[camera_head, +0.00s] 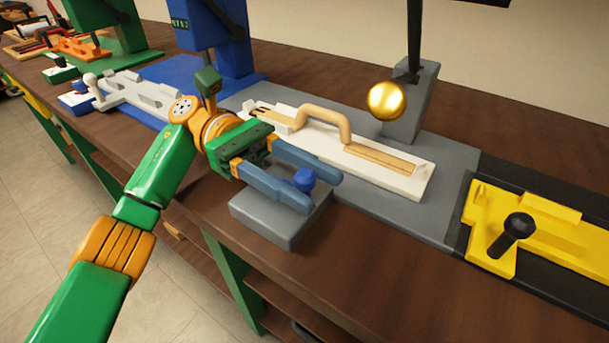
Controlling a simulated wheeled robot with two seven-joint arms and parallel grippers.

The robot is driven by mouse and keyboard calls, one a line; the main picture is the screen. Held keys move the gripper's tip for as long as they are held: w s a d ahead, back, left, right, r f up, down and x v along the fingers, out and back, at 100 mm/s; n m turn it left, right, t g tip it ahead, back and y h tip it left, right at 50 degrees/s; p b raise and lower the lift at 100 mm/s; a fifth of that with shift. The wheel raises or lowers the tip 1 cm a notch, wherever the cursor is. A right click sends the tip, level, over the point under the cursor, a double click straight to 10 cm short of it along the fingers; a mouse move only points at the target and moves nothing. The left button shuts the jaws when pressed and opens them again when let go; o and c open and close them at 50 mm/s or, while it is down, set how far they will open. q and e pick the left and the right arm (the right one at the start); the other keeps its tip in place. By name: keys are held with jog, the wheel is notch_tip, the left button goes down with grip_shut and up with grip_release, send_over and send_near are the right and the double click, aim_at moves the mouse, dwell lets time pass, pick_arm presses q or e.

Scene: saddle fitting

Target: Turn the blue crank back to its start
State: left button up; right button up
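A small blue crank knob (304,179) stands above a low grey block (268,222) at the bench's front edge. My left gripper (323,194) reaches over the block from the left. Its two blue fingers are spread, one on the far side of the knob and one on the near side. The knob shows between them, and I cannot tell whether either finger touches it. The fingers hide the crank's lower part and arm. My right gripper is not in view.
Behind the block, a white fixture (390,181) with a tan handle (340,122) lies on a grey plate (448,160). A gold ball (386,101) is above it. A yellow fixture (560,240) with a black knob (518,226) is at right. The front right bench is clear.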

aim_at(305, 173)
pick_arm(q)
notch_tip(305, 173, up, 3)
jog(key=shift+r, duration=0.2)
jog(key=s+r+b, duration=0.3)
jog(key=s+r, duration=0.6)
jog(key=s, duration=0.5)
jog(key=shift+a+r, duration=0.15)
jog(key=shift+r, duration=0.2)
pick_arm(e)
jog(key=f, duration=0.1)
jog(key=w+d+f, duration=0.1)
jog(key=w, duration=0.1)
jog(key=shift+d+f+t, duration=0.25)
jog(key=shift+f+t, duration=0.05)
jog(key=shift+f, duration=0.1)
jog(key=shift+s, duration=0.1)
